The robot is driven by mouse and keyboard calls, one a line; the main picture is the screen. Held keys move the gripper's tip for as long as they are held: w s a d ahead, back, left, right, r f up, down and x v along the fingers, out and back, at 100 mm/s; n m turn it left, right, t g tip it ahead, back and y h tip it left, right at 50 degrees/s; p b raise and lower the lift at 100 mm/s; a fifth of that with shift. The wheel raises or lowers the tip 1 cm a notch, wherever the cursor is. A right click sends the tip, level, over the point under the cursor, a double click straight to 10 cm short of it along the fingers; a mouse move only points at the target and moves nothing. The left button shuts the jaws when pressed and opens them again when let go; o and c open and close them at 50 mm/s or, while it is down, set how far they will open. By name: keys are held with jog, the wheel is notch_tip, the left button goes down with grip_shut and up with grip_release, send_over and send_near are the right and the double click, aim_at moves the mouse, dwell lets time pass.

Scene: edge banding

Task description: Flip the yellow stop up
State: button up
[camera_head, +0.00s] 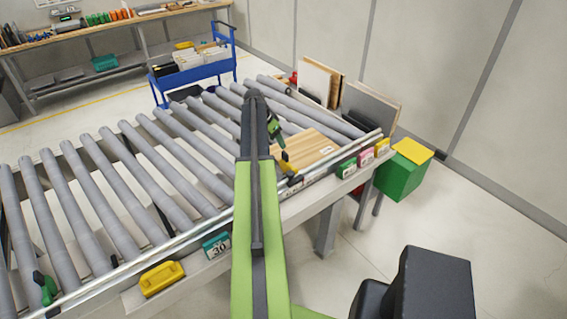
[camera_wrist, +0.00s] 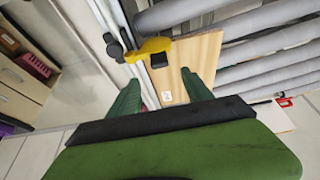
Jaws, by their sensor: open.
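The yellow stop (camera_head: 286,163) is at the near rail of the roller conveyor, beside a light wooden board (camera_head: 307,150) lying on the rollers. In the wrist view the yellow stop (camera_wrist: 152,47) has a dark block on it and reaches from the metal rail (camera_wrist: 112,35) over the board's edge (camera_wrist: 203,55). My gripper (camera_wrist: 160,92) is open, its two green fingers apart with nothing between them. The stop is ahead of the fingertips, and I see no contact. In the head view my arm hides part of the gripper (camera_head: 275,132) and rail.
Coloured tags, including a teal one marked 30 (camera_head: 216,245), and a yellow piece (camera_head: 162,278) sit along the conveyor's front. A green bin with a yellow lid (camera_head: 404,172) stands right. Panels (camera_head: 368,105) lean behind the conveyor. A blue cart (camera_head: 195,68) stands beyond.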

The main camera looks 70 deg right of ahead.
aim_at(284, 153)
jog(key=b+x, duration=0.9)
jog(key=x, duration=0.2)
jog(key=shift+f, duration=0.45)
jog(key=shift+r, duration=0.1)
grip_shut()
jog(key=shift+d, duration=0.1)
